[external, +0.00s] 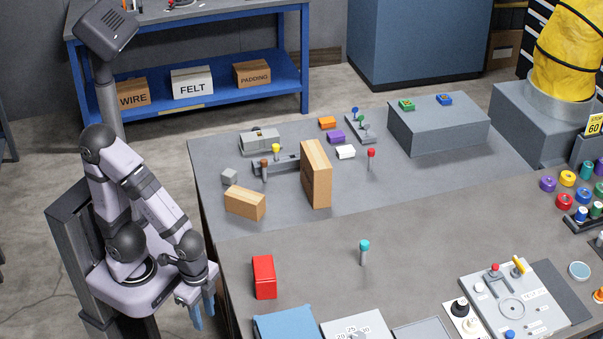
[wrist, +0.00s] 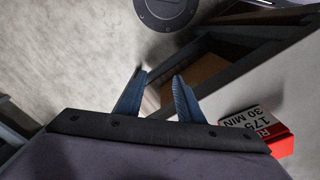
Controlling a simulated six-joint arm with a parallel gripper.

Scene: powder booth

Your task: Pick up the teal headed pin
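The teal headed pin (external: 364,251) stands upright on the grey table top, right of the red box, with a teal head and a grey shank. My gripper (external: 203,310) hangs beside the table's left edge, well to the left of the pin. In the wrist view my gripper's two blue fingers (wrist: 161,88) are apart with nothing between them. The pin is not visible in the wrist view.
A red box (external: 264,277) stands between my gripper and the pin; it also shows in the wrist view (wrist: 283,146). A panel (external: 512,303) lies at right. Table around the pin is clear.

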